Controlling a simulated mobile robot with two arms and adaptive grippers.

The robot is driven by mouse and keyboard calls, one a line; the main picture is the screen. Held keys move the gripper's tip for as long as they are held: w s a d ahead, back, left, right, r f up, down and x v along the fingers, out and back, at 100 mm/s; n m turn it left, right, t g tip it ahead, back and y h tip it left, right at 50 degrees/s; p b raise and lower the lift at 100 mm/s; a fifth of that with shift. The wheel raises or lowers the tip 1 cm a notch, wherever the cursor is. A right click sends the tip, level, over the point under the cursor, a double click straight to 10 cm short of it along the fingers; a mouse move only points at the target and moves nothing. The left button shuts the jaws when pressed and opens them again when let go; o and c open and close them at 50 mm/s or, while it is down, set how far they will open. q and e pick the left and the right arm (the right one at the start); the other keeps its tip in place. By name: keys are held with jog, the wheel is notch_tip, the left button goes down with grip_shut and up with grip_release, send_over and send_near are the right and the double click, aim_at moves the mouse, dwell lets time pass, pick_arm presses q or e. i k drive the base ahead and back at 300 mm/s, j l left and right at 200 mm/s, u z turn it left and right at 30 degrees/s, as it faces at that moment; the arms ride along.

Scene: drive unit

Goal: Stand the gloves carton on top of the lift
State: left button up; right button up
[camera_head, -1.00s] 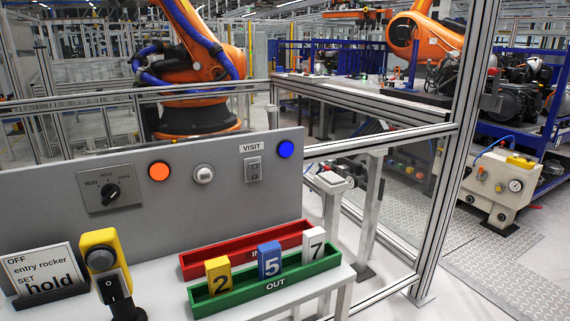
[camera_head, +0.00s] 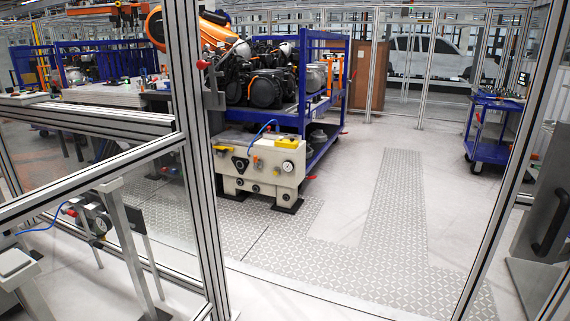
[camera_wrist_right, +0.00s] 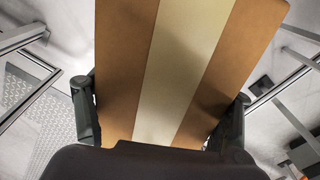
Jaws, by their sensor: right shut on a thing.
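In the right wrist view a brown carton (camera_wrist_right: 185,80) with a wide cream stripe fills the middle. My right gripper (camera_wrist_right: 160,120) is shut on it, with one dark finger at each side. No lettering shows on the visible face, so I cannot read whether it is the gloves carton. Neither gripper nor the carton shows in the head view. I cannot pick out with certainty anything that is the lift.
A fence post (camera_head: 196,160) stands left of a wide opening, with another post (camera_head: 510,170) at right. Beyond are a cream machine (camera_head: 258,163) with a gauge, a blue rack (camera_head: 325,90) of engine parts and a blue trolley (camera_head: 490,130). The tread-plate floor (camera_head: 395,200) between is clear.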

aim_at(236, 139)
jog(key=i+l, duration=0.15)
jog(key=i, duration=0.35)
jog(key=i+l+z, duration=0.1)
jog(key=i, duration=0.45)
jog(key=i+l, duration=0.25)
jog(key=i, duration=0.25)
jog(key=i+z, duration=0.25)
jog(key=i, duration=0.7)
jog(key=i+j+z, duration=0.2)
jog(key=i, duration=0.7)
jog(key=i+j+u, duration=0.15)
jog(key=i+u, duration=0.35)
jog(key=i+l+u, duration=0.1)
jog(key=i+u, duration=0.4)
jog(key=i, duration=0.2)
jog(key=i+l+u, duration=0.35)
jog(key=i+u, duration=0.15)
jog(key=i, duration=2.25)
jog(key=j+u, duration=0.05)
jog(key=j, duration=0.05)
